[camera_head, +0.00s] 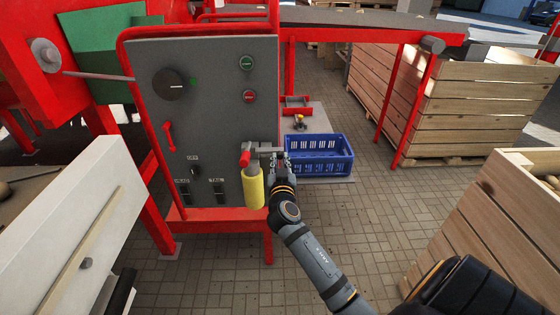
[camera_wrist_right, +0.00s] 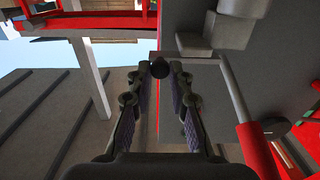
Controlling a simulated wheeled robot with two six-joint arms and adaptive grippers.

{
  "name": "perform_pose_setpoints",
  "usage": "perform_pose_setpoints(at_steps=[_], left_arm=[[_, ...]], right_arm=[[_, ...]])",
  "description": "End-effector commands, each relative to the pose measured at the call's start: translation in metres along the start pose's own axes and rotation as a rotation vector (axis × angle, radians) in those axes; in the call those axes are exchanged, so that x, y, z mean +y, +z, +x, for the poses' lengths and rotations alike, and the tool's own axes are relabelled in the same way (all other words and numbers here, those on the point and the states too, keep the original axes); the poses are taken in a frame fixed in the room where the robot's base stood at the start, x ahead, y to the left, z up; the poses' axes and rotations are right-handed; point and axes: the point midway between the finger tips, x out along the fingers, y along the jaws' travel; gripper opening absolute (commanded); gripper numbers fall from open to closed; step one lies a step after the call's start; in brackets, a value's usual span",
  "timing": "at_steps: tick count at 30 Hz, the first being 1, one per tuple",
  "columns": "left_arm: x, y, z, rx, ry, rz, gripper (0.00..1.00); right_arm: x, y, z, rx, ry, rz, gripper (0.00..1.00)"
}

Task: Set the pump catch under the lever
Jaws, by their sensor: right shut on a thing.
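The grey control panel (camera_head: 205,110) has a pump lever on its lower right side, with a grey bar (camera_head: 268,148) and a red grip (camera_head: 245,158). A yellow cylinder (camera_head: 253,190) stands below the grip. My right gripper (camera_head: 280,160) is at the right end of the bar. In the right wrist view its fingers close toward a dark round knob (camera_wrist_right: 160,68), and it is shut on this. The thin bar (camera_wrist_right: 195,61) runs right from there and bends to the red grip (camera_wrist_right: 262,148). I cannot tell the catch apart from the knob. My left gripper is not in view.
A blue crate (camera_head: 318,170) stands behind and right of my right gripper. Wooden crates (camera_head: 450,105) stand at the right. A white board (camera_head: 75,240) is at the lower left.

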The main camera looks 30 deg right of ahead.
Motion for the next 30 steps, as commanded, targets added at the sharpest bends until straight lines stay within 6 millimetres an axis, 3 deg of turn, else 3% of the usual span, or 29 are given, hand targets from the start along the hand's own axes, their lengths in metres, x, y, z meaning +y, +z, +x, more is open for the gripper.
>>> perform_pose_setpoints(at_steps=[8,13,18,26,27,30], left_arm=[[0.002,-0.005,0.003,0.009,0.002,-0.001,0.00],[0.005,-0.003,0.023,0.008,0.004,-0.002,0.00],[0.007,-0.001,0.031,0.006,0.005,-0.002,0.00],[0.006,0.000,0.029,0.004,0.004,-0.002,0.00],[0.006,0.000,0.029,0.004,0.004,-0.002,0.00],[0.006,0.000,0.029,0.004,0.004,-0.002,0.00]], right_arm=[[-0.002,0.001,0.000,0.000,0.001,0.002,0.00],[-0.029,0.007,0.001,-0.001,0.003,0.009,0.00],[-0.049,0.002,0.000,-0.001,0.000,0.004,0.00],[-0.050,0.000,0.000,0.000,-0.002,0.001,0.00],[-0.050,0.000,0.000,0.000,-0.002,0.001,0.21],[-0.050,0.000,0.000,0.000,-0.002,0.001,0.34]])
